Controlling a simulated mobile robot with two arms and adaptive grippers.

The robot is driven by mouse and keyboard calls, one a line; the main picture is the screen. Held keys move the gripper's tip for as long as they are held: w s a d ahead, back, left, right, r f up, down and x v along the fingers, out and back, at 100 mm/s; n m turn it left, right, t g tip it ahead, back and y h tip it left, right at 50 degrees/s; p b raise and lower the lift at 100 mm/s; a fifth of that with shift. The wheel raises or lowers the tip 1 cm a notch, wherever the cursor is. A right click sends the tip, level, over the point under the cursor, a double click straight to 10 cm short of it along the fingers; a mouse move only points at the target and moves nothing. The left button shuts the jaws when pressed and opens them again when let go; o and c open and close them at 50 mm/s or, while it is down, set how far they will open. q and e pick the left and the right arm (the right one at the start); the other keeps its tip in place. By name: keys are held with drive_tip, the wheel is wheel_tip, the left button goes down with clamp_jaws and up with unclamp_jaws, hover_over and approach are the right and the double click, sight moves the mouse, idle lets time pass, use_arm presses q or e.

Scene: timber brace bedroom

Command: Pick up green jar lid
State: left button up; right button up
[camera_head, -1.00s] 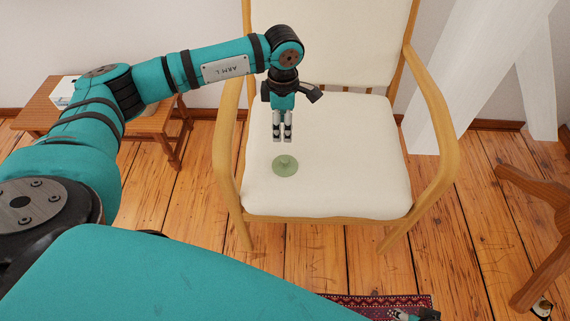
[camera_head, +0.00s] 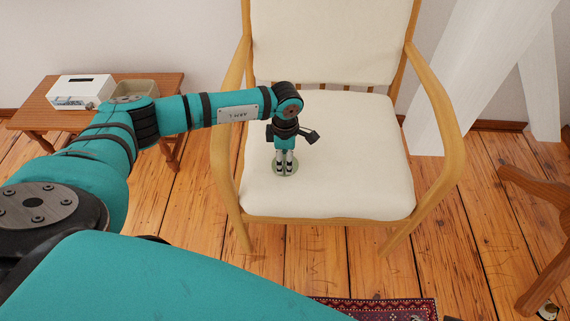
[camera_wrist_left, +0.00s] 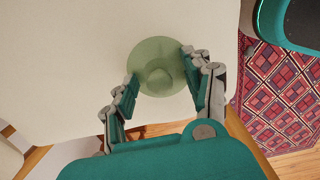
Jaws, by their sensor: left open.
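The green jar lid (camera_wrist_left: 158,52), a pale round disc with a raised knob, lies on the cream seat of the wooden armchair (camera_head: 340,150). In the head view, only its rim (camera_head: 295,167) shows around my fingertips. My left gripper (camera_head: 284,172) points down at the lid from above. In the left wrist view my left gripper (camera_wrist_left: 160,70) is open, with one finger on each side of the lid's knob. I cannot tell whether the fingers touch the lid. My right gripper is not clearly visible; only a dark sliver shows at the head view's bottom edge.
The chair's wooden armrests (camera_head: 437,110) flank the seat, and its backrest (camera_head: 330,40) rises behind. A small wooden table (camera_head: 165,88) with a white box (camera_head: 82,92) stands at left. A patterned rug (camera_head: 385,309) lies in front. The seat's right side is clear.

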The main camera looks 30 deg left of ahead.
use_arm(q)
drive_tip(key=shift+c, duration=0.2)
clamp_jaws()
idle(0.4)
